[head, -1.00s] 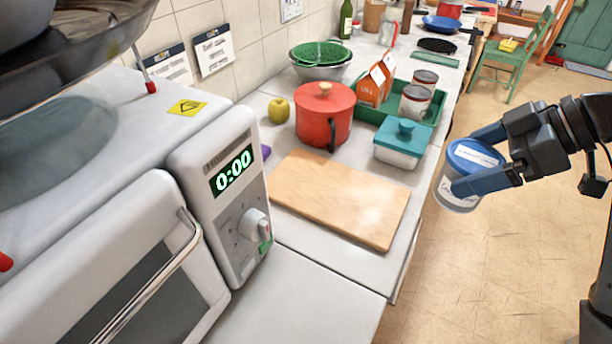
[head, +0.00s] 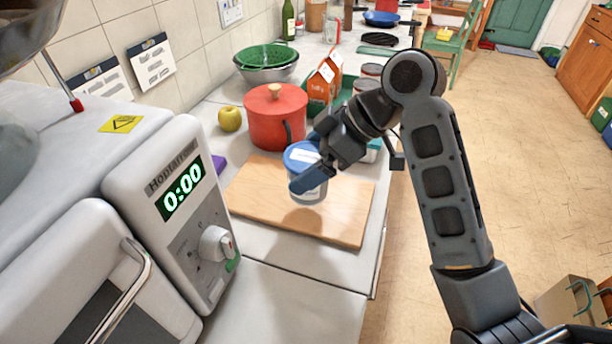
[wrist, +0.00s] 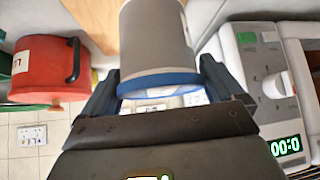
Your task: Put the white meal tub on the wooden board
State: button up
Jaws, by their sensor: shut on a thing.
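The white meal tub (head: 310,193) has a blue lid and a pale label, and stands roughly upright over the wooden board (head: 338,215) in the head view. My gripper (head: 311,162) is shut on the tub, with a blue finger on each side near the lid. I cannot tell whether the tub's base touches the board or hangs just above it. In the wrist view the tub (wrist: 155,40) fills the upper middle between my fingers (wrist: 158,88), and its far end is cut off.
A red pot (head: 272,125) stands just behind the board, with a yellow apple (head: 229,118) to its left. The oven with its timer (head: 182,190) is at the left. My arm partly hides a green tray and a teal-lidded container. The board's right and front parts are bare.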

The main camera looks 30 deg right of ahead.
jog(key=shift+w+a+f, duration=0.1)
jog(key=shift+a+f, duration=0.1)
jog(key=shift+f, duration=0.1)
jog(key=shift+f+p, duration=0.35)
jog(key=shift+f, duration=1.5)
jog(key=shift+f, duration=0.2)
jog(key=o, duration=1)
jog(key=shift+r, duration=0.1)
